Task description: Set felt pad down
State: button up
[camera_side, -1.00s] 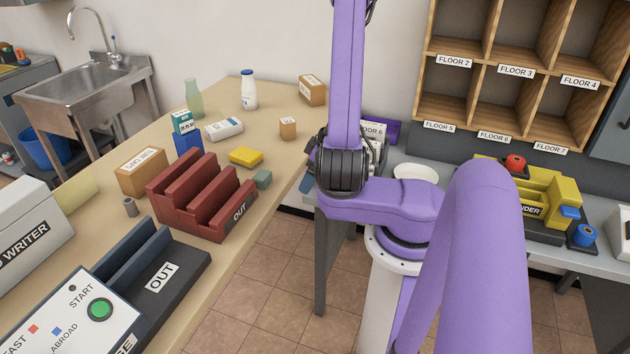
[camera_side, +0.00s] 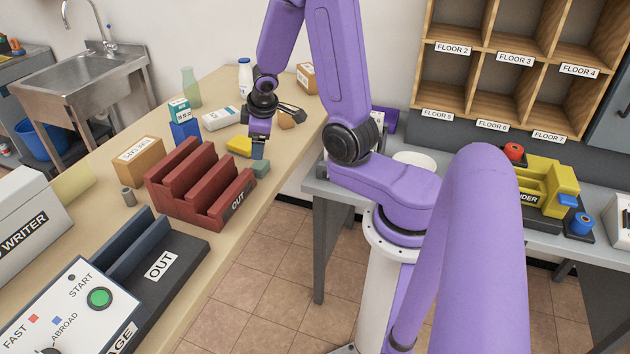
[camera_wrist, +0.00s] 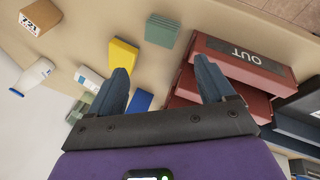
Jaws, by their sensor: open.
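A small grey-green block (camera_side: 261,168), which looks like the felt pad, lies on the tan table near its front edge, right of the red OUT rack (camera_side: 190,193). It also shows in the wrist view (camera_wrist: 162,29), with ridged lines on its side, beyond my fingertips. My gripper (camera_side: 258,152) points down over the table close to the pad. In the wrist view its two fingers (camera_wrist: 163,75) are spread apart with nothing held between them. The side view does not show the exact gap between the fingers and the pad.
A yellow block (camera_side: 239,146) lies just left of my gripper. A blue box (camera_side: 186,131), white carton (camera_side: 221,118), glass bottle (camera_side: 191,88) and cardboard box (camera_side: 138,161) stand nearby. The red rack's raised walls are close to the pad.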

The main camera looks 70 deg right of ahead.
jog(key=s+a+r+n+y, duration=0.1)
jog(key=s+a+r+n, duration=0.1)
jog(key=a, duration=0.5)
jog(key=s+a+r+n, duration=0.2)
jog(key=s+a+r, duration=0.1)
jog(key=a, duration=0.4)
jog(key=s+a+r+n+g+y, duration=0.1)
jog(key=s+a+n, duration=0.1)
jog(key=s, duration=0.6)
jog(key=s+a+r+n+g+y, duration=0.1)
jog(key=s+a, duration=0.3)
jog(key=s, duration=0.5)
jog(key=shift+s+a+r+n+g, duration=0.15)
jog(key=shift+s+r+n+g, duration=0.15)
jog(key=shift+r+n+g, duration=0.25)
